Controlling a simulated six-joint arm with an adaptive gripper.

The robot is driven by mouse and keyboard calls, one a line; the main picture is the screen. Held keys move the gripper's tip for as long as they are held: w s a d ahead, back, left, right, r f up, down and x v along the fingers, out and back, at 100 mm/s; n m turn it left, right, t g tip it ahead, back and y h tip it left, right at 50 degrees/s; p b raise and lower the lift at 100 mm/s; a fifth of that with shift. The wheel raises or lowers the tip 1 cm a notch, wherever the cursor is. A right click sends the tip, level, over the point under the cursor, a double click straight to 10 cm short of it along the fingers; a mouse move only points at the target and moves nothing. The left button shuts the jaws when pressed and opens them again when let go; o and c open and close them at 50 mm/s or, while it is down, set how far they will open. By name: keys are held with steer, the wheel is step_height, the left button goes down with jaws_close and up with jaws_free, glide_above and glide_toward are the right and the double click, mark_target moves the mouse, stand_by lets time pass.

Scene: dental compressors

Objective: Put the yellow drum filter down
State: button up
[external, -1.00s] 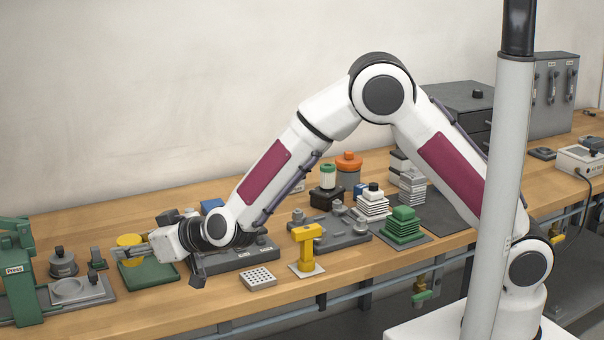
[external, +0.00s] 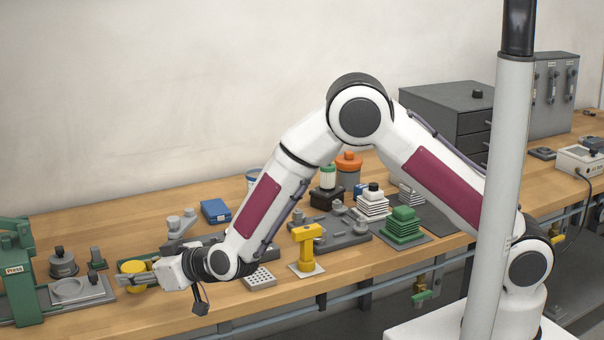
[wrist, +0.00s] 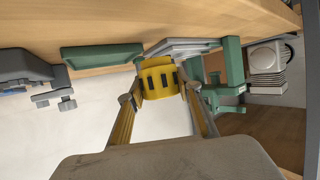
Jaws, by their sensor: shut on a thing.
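The yellow drum filter (external: 133,267) is between the fingers of my gripper (external: 137,279), near the bench's front at the left. In the wrist view the drum filter (wrist: 159,78) shows dark slots in its side, and my gripper's fingers (wrist: 160,97) press on it from both sides. It looks upright in the external view. I cannot tell whether its underside touches anything. A green tray (wrist: 100,56) lies beside it in the wrist view; the external view mostly hides the tray behind the drum and gripper.
A green press (external: 18,275) and a grey plate with a round recess (external: 80,291) stand to the left. A dark lidded pot (external: 63,264) is behind the plate. A white perforated block (external: 260,278) and a yellow stand (external: 307,248) are to the right.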

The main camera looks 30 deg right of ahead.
mark_target(144, 287)
steer(key=shift+f, duration=1.85)
steer(key=shift+f, duration=0.1)
steer(key=o, duration=0.9)
steer(key=shift+o, duration=0.2)
steer(key=v, duration=1.2)
steer(key=shift+d, duration=0.1)
